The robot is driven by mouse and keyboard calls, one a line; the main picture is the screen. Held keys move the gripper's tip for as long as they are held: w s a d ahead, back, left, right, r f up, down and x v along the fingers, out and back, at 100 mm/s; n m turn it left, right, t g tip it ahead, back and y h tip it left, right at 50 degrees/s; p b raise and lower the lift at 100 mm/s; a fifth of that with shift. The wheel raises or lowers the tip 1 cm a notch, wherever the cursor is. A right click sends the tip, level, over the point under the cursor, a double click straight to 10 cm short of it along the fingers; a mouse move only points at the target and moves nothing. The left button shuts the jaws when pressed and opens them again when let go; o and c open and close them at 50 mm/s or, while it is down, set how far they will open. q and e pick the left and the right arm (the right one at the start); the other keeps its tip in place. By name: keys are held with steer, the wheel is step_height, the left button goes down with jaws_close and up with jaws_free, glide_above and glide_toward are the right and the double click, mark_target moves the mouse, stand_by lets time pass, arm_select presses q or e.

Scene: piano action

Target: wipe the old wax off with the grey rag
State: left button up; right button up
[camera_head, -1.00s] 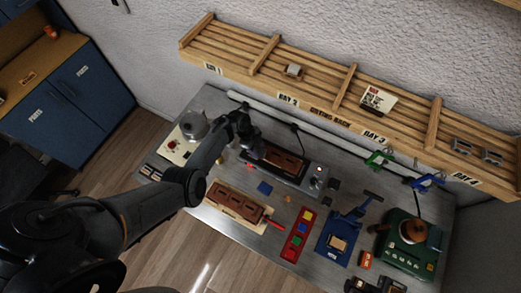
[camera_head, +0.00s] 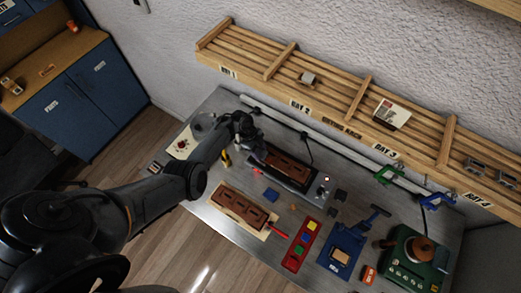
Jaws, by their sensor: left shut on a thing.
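My left gripper (camera_head: 253,148) is over the left end of a dark heated plate with a brown wooden piece (camera_head: 288,166) on it. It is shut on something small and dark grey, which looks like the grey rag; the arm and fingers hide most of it. I cannot tell whether it touches the plate. A second brown piece with dark recesses (camera_head: 238,206) lies on a pale board nearer the front edge. Old wax cannot be made out at this size. My right gripper is not in view.
A red tray of coloured blocks (camera_head: 302,246), a blue stand (camera_head: 343,251) and a green machine (camera_head: 412,255) fill the right of the metal bench. A blue block (camera_head: 271,195) lies mid-bench. A slatted wooden rack (camera_head: 330,98) runs along the wall behind.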

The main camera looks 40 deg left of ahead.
arm_select(q)
step_height(320, 180, up, 2)
steer(key=shift+s+p, duration=0.15)
steer(key=shift+p, duration=0.7)
steer(key=shift+r, duration=1.9)
steer(key=shift+w+r, duration=0.1)
steer(key=shift+w, duration=0.1)
steer(key=shift+d+r, duration=0.1)
steer(key=shift+r, duration=1.3)
